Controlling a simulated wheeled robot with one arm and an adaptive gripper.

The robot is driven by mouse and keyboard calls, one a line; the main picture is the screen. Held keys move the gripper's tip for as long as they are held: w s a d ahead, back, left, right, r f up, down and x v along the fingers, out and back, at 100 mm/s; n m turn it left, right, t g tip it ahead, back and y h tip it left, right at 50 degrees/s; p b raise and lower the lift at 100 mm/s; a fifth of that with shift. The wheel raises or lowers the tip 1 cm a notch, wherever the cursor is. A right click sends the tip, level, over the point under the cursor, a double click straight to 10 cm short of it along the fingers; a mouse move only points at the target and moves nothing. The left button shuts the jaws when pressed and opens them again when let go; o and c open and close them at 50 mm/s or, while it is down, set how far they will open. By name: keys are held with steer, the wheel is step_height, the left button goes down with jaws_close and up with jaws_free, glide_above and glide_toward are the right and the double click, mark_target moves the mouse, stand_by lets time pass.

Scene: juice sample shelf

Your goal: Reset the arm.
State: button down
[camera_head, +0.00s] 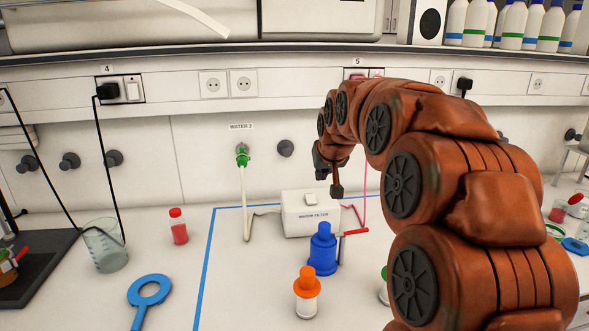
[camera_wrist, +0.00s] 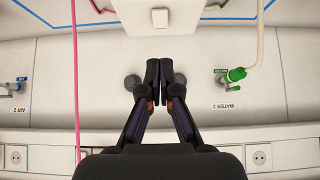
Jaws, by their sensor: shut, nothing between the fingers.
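My orange-brown arm reaches from the lower right of the head view toward the wall. My gripper (camera_head: 337,188) hangs at its end, above the bench and close to the white water filter box (camera_head: 305,213). In the wrist view my gripper (camera_wrist: 160,72) has its two dark fingers side by side, touching, with nothing between them. Behind the fingers the wrist view shows the pale wall and a grey knob on either side. The arm hides part of the bench and wall on the right.
A green tap (camera_head: 242,157) has a hose. Bottles (camera_head: 513,24) line the upper shelf.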

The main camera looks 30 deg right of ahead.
steer(key=s+a+f+n+g+y+p, duration=0.1)
steer(key=s+a+f+g, duration=0.1)
steer(key=s+a+f, duration=0.4)
steer(key=s+a+f+n+g+y, duration=0.1)
steer(key=s+a+f+g, duration=0.15)
steer(key=s+a, duration=0.65)
steer(key=s+a+f+n+g, duration=0.1)
steer(key=s+a+f+g, duration=0.1)
steer(key=s, duration=0.9)
steer(key=s+a+f+n+g+y+p, duration=0.1)
steer(key=s+a+f+g, duration=0.2)
steer(key=s, duration=0.8)
steer(key=a+f, duration=0.2)
steer(key=a, duration=0.2)
steer(key=shift+f, duration=0.2)
steer(key=shift+a, duration=0.1)
